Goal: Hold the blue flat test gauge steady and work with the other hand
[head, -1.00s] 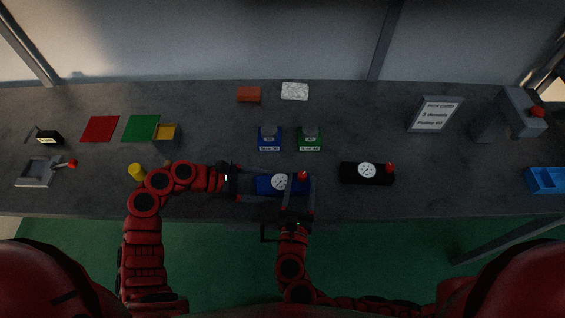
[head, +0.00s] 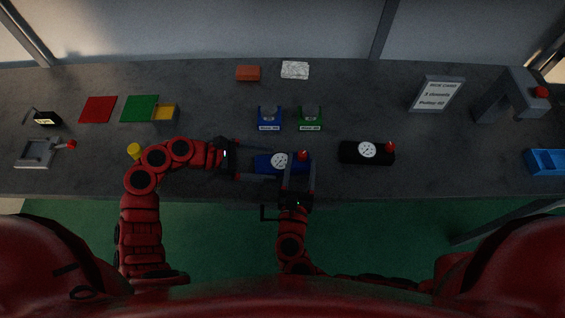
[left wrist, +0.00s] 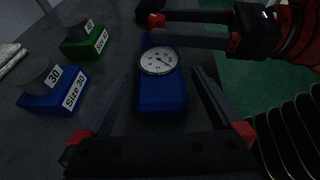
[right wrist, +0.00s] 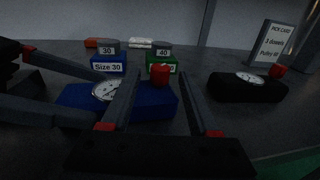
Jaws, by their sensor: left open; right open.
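The blue flat test gauge (head: 268,163) lies on the bench, with a white dial and a red knob at its right end. In the left wrist view its blue body (left wrist: 162,95) lies between the open fingers of my left gripper (left wrist: 162,88), with a gap on each side. My left gripper (head: 248,162) comes at the gauge from the left. My right gripper (head: 299,172) is open at the gauge's right end, near the red knob (head: 303,155). In the right wrist view the knob (right wrist: 160,75) shows between the fingers of my right gripper (right wrist: 160,80). Contact is unclear.
A black gauge (head: 352,153) with a dial lies to the right. Blue Size 30 (head: 269,127) and green Size 40 (head: 310,126) blocks stand behind. A pick card (head: 437,93), a press (head: 512,95) and a blue bin (head: 546,162) are at right. Bench between is clear.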

